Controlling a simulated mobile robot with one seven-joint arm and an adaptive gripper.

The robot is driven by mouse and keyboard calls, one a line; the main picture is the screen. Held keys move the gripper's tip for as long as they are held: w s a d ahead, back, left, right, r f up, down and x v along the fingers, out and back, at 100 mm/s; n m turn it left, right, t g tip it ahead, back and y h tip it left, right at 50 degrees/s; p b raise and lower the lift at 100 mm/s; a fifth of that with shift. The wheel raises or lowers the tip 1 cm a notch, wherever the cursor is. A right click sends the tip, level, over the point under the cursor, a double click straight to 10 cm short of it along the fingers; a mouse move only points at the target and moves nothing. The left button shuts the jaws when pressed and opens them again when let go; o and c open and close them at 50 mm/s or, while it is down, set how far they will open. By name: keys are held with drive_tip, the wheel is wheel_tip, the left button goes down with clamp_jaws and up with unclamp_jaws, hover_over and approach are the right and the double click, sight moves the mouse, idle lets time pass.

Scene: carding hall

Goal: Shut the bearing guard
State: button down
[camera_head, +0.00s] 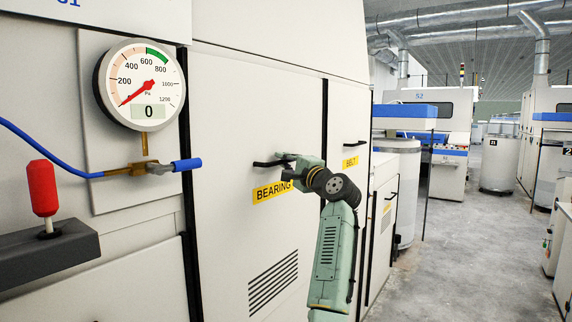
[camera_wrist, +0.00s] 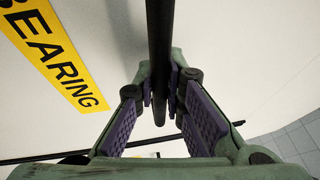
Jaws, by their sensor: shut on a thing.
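The bearing guard (camera_head: 240,115) is a tall cream panel with a yellow BEARING label (camera_head: 272,191) and vent slots low down. A black bar handle (camera_head: 263,164) sticks out above the label. My gripper (camera_head: 287,159) is at the right part of this handle. In the wrist view the dark handle bar (camera_wrist: 160,50) runs between the purple-padded fingers of my gripper (camera_wrist: 164,88), which are shut on it. The label (camera_wrist: 55,55) shows at the upper left there. Dark gaps line both sides of the guard; I cannot tell from them how far it stands open.
A BELT panel (camera_head: 350,140) with its own handle adjoins on the right. At the left are a round gauge (camera_head: 140,84) reading 0, a blue-handled valve (camera_head: 186,165) and a red-knobbed lever (camera_head: 42,188). The grey aisle floor (camera_head: 440,250) at right is clear.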

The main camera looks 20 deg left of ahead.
drive_tip(key=shift+s+d+r, duration=0.1)
drive_tip(key=shift+r, duration=0.4)
drive_tip(key=c, duration=1.7)
unclamp_jaws()
drive_tip(key=shift+o, duration=0.3)
drive_tip(key=shift+f, duration=0.2)
drive_tip(key=v, duration=1.1)
drive_tip(key=shift+s+d, duration=0.25)
drive_tip(key=shift+d, duration=0.05)
drive_tip(key=shift+f, duration=0.2)
